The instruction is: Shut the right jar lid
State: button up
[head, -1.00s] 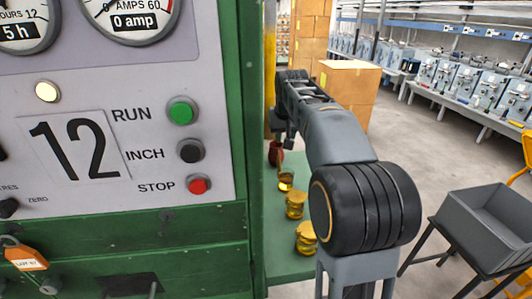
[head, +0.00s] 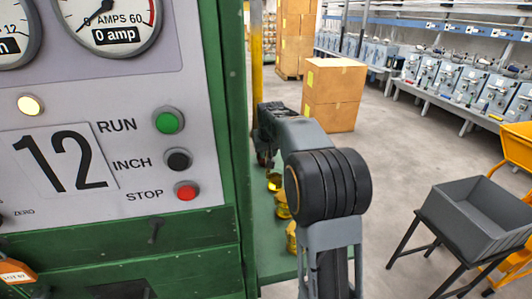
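Three small yellow-amber jars stand in a row on a green ledge beside the machine: a far jar (head: 273,181), a middle jar (head: 282,205) and a near jar (head: 291,237). My arm covers part of the near jar's right side. The jars are too small for me to tell whether their lids are open or shut. My arm reaches over the ledge, and my gripper (head: 264,160) points down at its far end, beyond the far jar. The fingers are small and dark, so their opening cannot be made out.
The green machine panel (head: 215,120) with dials and RUN, INCH and STOP buttons stands close on the left. A grey bin (head: 470,222) on a black stand is at the right. Cardboard boxes (head: 333,95) stand behind my arm. The floor between is clear.

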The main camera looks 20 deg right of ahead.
jog(key=shift+w+f, duration=0.2)
jog(key=shift+f, duration=0.35)
grip_shut()
